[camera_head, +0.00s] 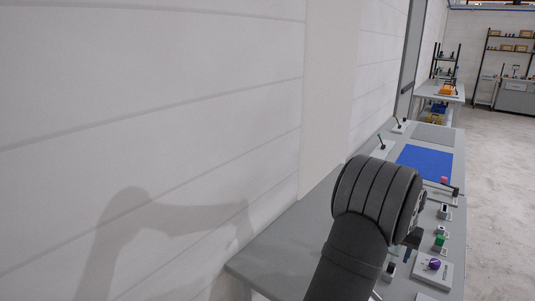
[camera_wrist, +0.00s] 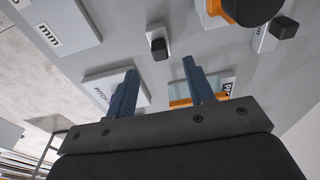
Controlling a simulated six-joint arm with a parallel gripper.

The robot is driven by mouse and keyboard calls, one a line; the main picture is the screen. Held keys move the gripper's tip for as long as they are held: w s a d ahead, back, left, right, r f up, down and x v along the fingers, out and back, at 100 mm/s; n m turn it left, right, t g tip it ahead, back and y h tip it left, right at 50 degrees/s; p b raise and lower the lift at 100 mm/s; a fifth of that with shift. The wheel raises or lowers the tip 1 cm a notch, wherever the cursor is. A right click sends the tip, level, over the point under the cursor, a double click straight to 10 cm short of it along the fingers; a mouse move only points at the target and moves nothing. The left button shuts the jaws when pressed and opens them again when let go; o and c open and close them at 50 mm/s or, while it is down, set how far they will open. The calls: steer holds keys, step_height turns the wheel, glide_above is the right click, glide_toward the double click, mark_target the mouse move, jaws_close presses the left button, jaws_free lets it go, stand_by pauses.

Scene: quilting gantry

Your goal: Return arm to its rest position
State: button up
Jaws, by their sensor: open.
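My gripper (camera_wrist: 160,67) shows in the wrist view with its two blue-grey fingers apart and nothing between them. The fingers point towards a grey panel surface with controls. I cannot tell whether they touch anything. In the head view my dark ribbed arm fills the lower middle, above the grey worktable (camera_head: 268,267). The gripper is mostly hidden there behind the arm.
The table holds a blue sheet (camera_head: 425,161), a purple knob (camera_head: 434,264), a green control (camera_head: 440,240) and a pink piece (camera_head: 444,180). A white wall (camera_head: 150,100) stands left.

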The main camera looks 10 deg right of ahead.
steer(key=f, duration=0.8)
steer(key=shift+w+d+f, duration=0.3)
steer(key=shift+f, duration=0.05)
step_height(320, 180, up, 3)
steer(key=shift+r, duration=0.75)
